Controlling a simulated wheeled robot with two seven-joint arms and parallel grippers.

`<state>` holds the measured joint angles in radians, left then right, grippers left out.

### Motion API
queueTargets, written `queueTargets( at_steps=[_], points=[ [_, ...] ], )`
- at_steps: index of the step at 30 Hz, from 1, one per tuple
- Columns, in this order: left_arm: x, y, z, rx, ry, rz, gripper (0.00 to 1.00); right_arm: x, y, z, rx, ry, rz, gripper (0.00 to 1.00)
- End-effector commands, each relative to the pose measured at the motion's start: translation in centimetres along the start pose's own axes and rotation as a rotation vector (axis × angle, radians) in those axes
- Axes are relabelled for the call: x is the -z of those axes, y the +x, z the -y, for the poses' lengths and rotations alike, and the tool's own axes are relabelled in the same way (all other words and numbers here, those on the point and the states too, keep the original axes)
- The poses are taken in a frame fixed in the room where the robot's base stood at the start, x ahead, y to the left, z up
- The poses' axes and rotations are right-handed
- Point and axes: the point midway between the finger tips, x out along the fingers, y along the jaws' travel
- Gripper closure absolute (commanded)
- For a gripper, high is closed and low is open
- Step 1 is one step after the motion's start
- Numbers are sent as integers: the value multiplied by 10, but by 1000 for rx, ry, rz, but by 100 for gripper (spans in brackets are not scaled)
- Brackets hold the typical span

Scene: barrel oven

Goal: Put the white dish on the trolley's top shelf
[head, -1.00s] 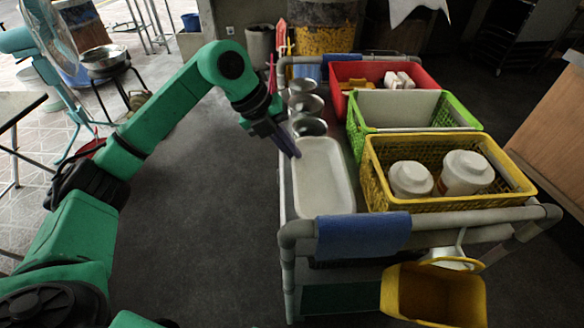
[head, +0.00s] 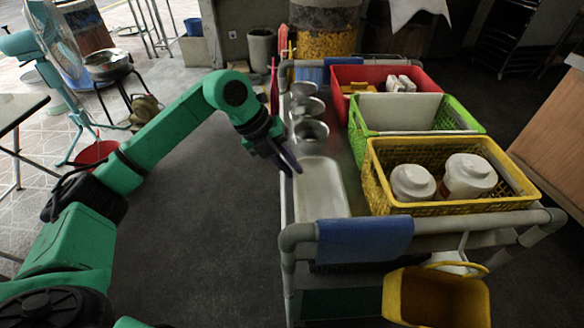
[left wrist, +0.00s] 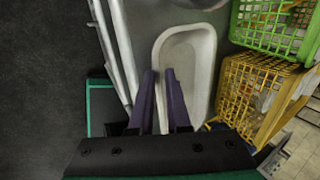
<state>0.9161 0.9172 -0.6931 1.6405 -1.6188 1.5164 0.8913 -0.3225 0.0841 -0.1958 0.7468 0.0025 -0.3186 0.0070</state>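The white dish (head: 322,190) is a long shallow rectangular tray. It lies on the left side of the trolley's top shelf (head: 338,158), beside the yellow basket. In the left wrist view the dish (left wrist: 186,62) lies beyond my fingertips. My left gripper (head: 287,164) is above the dish's far left corner. Its two purple fingers are apart with a gap between them, and nothing is held. In the left wrist view the left gripper (left wrist: 160,72) overlaps the dish's left edge. My right gripper is not in view.
The yellow basket (head: 450,206) with white jars, the green basket (head: 415,97) and the red crate (head: 385,72) fill the shelf's right side. Metal bowls (head: 311,131) stand behind the dish. A blue cloth (head: 365,238) covers the front rail. Floor left of the trolley is clear.

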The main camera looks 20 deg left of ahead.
Motion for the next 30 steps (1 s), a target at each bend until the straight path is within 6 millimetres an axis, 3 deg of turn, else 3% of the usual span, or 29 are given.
queueTargets(
  at_steps=[9,12,17,30],
  points=[
    [-1,-83,1,1,0,5,85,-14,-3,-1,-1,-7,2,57],
    [0,-101,1,1,1,3,85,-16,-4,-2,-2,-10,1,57],
    [0,-112,0,0,1,1,85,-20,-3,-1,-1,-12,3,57],
    [1,-109,3,14,8,-4,85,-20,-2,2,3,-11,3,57]
  ],
)
